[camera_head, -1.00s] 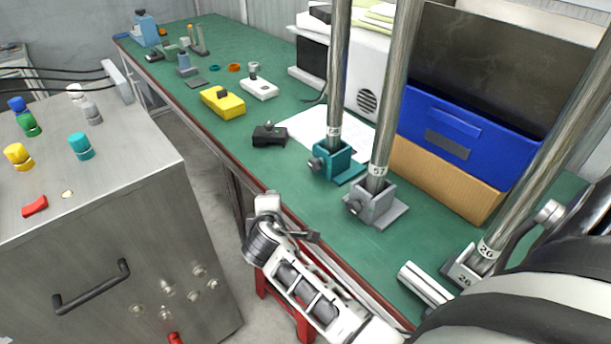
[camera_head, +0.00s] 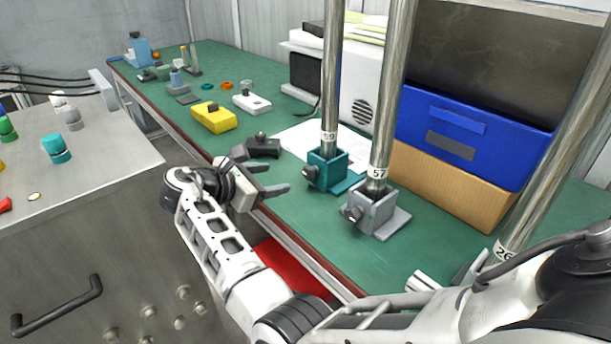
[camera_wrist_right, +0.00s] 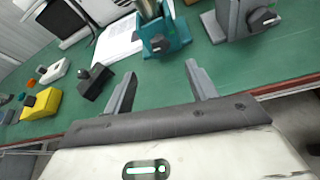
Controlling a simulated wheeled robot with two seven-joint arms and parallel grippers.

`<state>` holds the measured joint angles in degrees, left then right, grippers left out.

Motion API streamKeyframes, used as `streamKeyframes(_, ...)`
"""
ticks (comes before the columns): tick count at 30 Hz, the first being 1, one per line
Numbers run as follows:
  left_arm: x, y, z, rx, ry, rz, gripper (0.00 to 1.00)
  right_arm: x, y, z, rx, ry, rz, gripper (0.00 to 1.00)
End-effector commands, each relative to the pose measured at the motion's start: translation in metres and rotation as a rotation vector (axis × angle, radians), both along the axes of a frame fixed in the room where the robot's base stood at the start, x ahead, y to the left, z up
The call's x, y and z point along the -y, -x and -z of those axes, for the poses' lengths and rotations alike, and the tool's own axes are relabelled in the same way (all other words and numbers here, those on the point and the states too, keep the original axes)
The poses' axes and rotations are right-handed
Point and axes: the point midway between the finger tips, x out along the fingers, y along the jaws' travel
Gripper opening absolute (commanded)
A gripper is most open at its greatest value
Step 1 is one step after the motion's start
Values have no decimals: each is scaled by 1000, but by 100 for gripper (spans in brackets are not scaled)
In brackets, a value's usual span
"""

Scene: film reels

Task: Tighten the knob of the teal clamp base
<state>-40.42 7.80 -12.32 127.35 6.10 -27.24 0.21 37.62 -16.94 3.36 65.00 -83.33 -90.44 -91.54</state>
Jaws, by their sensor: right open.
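The teal clamp base (camera_head: 327,169) stands on the green bench and holds an upright metal pole (camera_head: 331,75) labelled 59. Its dark knob (camera_head: 310,172) is on the side facing left in the head view. The clamp also shows in the right wrist view (camera_wrist_right: 178,38), with its knob (camera_wrist_right: 158,43) facing the camera. My right gripper (camera_head: 283,177) is open and empty, left of the knob and apart from it. Its two fingers (camera_wrist_right: 160,82) point toward the clamp in the right wrist view. My left gripper is not in view.
A grey clamp base (camera_head: 372,213) with pole 57 stands close on the right. A black block (camera_head: 263,147) and a yellow block (camera_head: 214,117) lie to the left. A blue bin (camera_head: 465,135) on a cardboard box (camera_head: 440,190) stands behind. A metal cabinet (camera_head: 110,170) is at left.

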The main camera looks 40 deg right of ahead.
Motion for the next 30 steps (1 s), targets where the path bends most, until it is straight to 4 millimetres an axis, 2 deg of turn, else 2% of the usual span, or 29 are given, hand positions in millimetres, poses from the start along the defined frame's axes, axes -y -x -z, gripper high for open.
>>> streamKeyframes(1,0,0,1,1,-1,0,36,12,-1,5,-1,2,3,57)
streamKeyframes(9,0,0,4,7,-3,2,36,66,-10,27,0,2,3,57)
streamKeyframes(15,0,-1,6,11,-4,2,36,95,-15,40,0,1,0,57)
streamKeyframes(21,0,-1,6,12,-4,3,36,107,-17,44,2,0,0,57)
streamKeyframes(29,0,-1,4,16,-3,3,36,108,-17,45,2,0,0,57)
streamKeyframes(30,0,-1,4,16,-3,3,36,108,-17,45,2,0,0,54)
